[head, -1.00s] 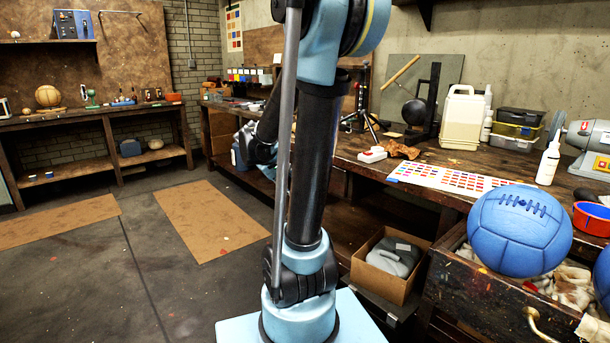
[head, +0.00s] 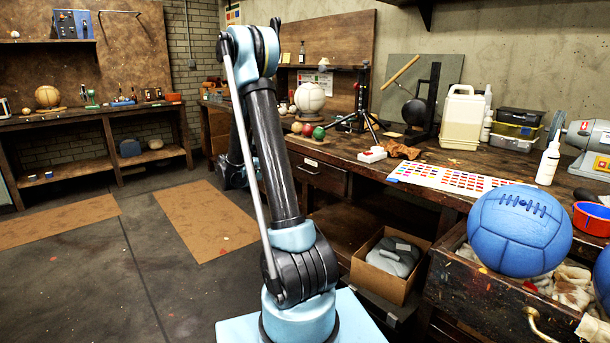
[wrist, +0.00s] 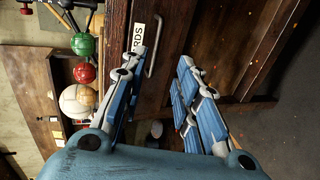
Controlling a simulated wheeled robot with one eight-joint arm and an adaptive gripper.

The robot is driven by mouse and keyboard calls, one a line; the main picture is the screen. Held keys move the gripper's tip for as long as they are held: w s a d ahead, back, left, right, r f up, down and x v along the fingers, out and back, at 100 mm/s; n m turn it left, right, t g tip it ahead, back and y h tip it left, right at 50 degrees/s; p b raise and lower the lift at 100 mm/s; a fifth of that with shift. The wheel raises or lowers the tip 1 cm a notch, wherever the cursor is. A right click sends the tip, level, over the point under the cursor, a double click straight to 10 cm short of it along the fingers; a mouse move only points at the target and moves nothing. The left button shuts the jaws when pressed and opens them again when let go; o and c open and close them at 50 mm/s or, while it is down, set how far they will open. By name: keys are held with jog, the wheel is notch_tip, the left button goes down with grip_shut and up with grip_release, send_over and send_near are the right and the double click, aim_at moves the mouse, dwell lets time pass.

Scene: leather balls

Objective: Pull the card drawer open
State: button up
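The card drawer (head: 328,180) is a dark wooden front under the long workbench, and it looks shut. In the wrist view, turned on its side, its front (wrist: 172,25) carries a white label (wrist: 137,38) ending in "RDS". A thin metal handle (wrist: 154,46) stands beside the label. My gripper (wrist: 163,55) is open and empty, with its fingers pointing at the drawer front. The handle shows between the fingertips, closer to the left finger. I cannot tell whether anything touches. In the head view my arm hides most of the gripper.
Red and green balls (head: 318,132) and a pale ball (head: 309,98) sit on the bench above the drawer. A cardboard box (head: 372,285) stands on the lower right. An open drawer (head: 470,300) with a blue ball (head: 520,230) juts out at right. Floor at left is free.

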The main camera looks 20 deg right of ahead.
aim_at(305, 171)
jog(key=shift+h, duration=0.4)
jog(key=w+x, duration=0.1)
jog(key=x, duration=0.5)
jog(key=f+x, duration=0.1)
jog(key=x, duration=0.5)
jog(key=w+a+x, duration=0.1)
jog(key=x, duration=0.5)
jog(key=shift+w+a+f, duration=0.1)
jog(key=shift+w+f, duration=0.05)
jog(key=shift+w, duration=0.2)
jog(key=shift+c, duration=0.3)
grip_shut()
